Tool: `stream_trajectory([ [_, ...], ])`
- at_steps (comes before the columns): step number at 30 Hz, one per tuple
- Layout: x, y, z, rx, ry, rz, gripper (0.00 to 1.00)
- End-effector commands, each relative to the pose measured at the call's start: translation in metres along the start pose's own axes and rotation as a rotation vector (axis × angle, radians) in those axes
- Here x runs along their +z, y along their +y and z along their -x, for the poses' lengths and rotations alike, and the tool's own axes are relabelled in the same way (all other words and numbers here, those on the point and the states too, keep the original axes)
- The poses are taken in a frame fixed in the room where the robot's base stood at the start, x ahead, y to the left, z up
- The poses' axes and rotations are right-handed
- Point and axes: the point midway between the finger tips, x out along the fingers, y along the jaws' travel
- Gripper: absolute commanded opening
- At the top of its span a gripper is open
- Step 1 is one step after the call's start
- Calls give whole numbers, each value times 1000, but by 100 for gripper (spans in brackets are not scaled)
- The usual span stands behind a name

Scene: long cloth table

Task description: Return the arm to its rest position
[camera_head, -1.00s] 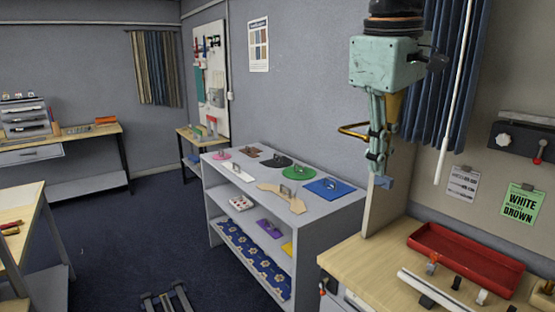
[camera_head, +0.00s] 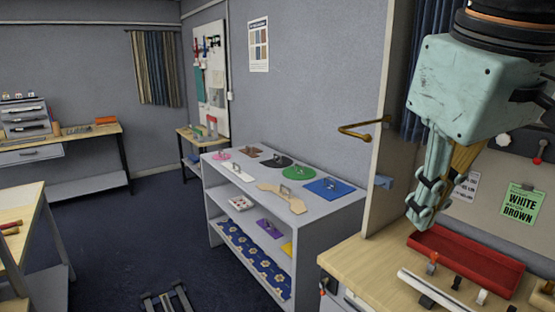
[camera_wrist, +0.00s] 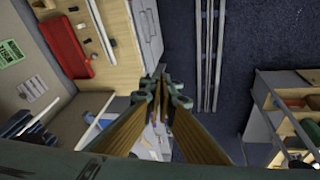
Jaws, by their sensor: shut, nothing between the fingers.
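My gripper (camera_head: 420,212) hangs at the right of the head view, fingers pointing down, in front of the wooden table's back area and the red tray. Its pale green fingers are together and hold nothing. In the wrist view my gripper (camera_wrist: 162,85) shows its fingertips meeting near the middle. The fingers look clear of the table and tray, though the exact height is hard to tell.
A red tray (camera_head: 468,262) and a white bar (camera_head: 440,290) lie on the wooden table (camera_head: 350,262). A brass hook (camera_head: 362,130) juts from the upright panel (camera_head: 388,150). A grey shelf (camera_head: 330,215) with coloured pieces stands left of it. Open floor lies further left.

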Motion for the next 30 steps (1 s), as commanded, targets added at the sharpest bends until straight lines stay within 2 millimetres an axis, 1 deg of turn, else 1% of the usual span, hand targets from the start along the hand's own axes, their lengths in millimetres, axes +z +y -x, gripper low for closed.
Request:
stream_trajectory([
  [1, 9, -3, 1, 1, 9, -18, 0],
  [3, 20, -7, 1, 1, 20, -43, 0],
  [10, 54, -19, 0, 2, 56, -125, 0],
  [18, 94, -34, -6, 0, 98, -221, 0],
  [24, 116, -43, -11, -3, 123, -278, 0],
  [30, 129, -48, -15, -4, 138, -311, 0],
])
